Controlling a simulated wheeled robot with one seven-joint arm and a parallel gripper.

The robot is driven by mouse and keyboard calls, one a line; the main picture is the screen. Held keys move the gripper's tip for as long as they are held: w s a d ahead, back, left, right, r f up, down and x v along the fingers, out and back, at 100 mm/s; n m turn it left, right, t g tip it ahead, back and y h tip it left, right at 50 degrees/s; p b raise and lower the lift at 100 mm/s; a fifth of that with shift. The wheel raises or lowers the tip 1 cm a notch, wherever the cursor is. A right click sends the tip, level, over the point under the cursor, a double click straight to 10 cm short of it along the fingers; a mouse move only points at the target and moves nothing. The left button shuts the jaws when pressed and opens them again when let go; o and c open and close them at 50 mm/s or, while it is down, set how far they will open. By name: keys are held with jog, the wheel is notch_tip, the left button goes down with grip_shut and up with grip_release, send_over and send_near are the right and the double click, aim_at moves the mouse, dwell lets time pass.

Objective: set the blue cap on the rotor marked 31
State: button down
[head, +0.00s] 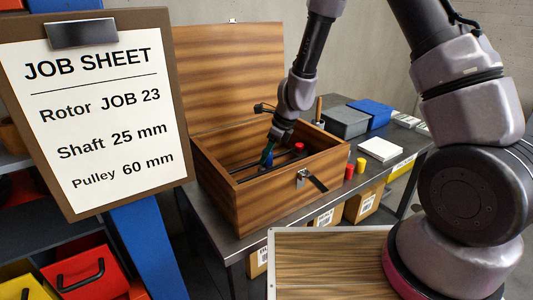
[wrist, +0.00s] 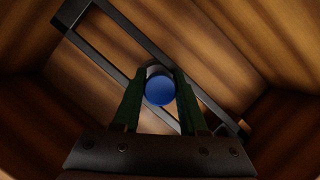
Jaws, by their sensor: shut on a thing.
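My gripper (head: 268,157) reaches down into the open wooden box (head: 270,188). In the wrist view its two green fingers (wrist: 159,92) are shut on the blue cap (wrist: 159,91), whose round face points at the camera. A dark grey round piece (wrist: 155,69) shows just behind the cap; I cannot tell whether they touch. A black rectangular frame (wrist: 110,63) lies below in the box. No mark 31 is readable in either view.
A job sheet (head: 100,110) at left reads Rotor JOB 23, Shaft 25 mm, Pulley 60 mm. A red piece (head: 298,147) shows in the box. The raised lid stands behind.

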jog(key=shift+f, duration=0.35)
jog(key=shift+r, duration=0.2)
jog(key=shift+r, duration=0.6)
jog(key=shift+f, duration=0.8)
dwell(0.7)
jog(key=c, duration=0.7)
grip_release()
jog(key=shift+c, duration=0.2)
jog(key=shift+r, duration=0.1)
jog(key=v, duration=1.1)
